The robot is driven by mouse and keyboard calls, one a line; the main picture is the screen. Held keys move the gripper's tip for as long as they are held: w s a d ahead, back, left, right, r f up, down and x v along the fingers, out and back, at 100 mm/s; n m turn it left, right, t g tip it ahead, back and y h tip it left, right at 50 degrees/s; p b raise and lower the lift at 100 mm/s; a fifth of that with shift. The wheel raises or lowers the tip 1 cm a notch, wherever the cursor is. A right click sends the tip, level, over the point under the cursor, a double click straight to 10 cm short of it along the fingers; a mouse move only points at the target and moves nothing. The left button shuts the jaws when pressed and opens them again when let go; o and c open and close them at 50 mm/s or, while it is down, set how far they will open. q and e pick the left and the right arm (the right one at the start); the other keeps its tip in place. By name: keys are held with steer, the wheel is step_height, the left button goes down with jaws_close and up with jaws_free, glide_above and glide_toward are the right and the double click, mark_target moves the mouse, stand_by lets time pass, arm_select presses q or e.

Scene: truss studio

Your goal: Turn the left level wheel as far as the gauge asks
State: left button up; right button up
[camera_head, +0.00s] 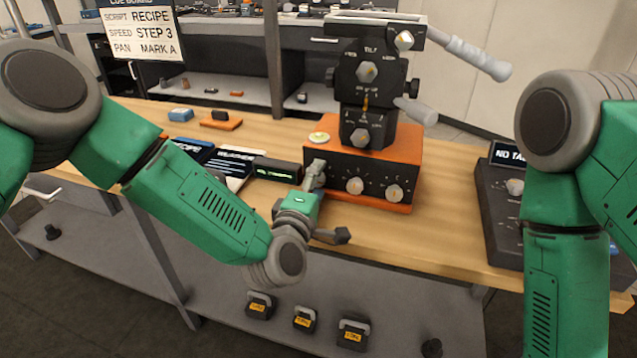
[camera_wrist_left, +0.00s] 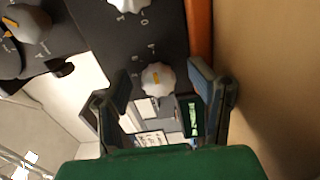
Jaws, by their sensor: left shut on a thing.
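An orange box with a dark front panel (camera_head: 372,180) stands on the wooden bench and carries a black camera head (camera_head: 368,85). White wheels show on the panel, a middle one (camera_head: 354,186) and a right one (camera_head: 393,193). My left gripper (camera_head: 317,178) is at the panel's left end and hides the wheel there. A dark box with a green readout (camera_head: 275,170) lies left of the panel. My right gripper is out of view.
A round pale disc (camera_head: 319,138) lies on the orange box top. Dark cards (camera_head: 232,165) lie to the left on the bench. A dark console (camera_head: 498,195) with a sign stands at right. Bare bench lies between it and the orange box.

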arm_select(q)
steer(key=v, duration=0.8)
steer(key=shift+d+f, duration=0.1)
stand_by(0.3)
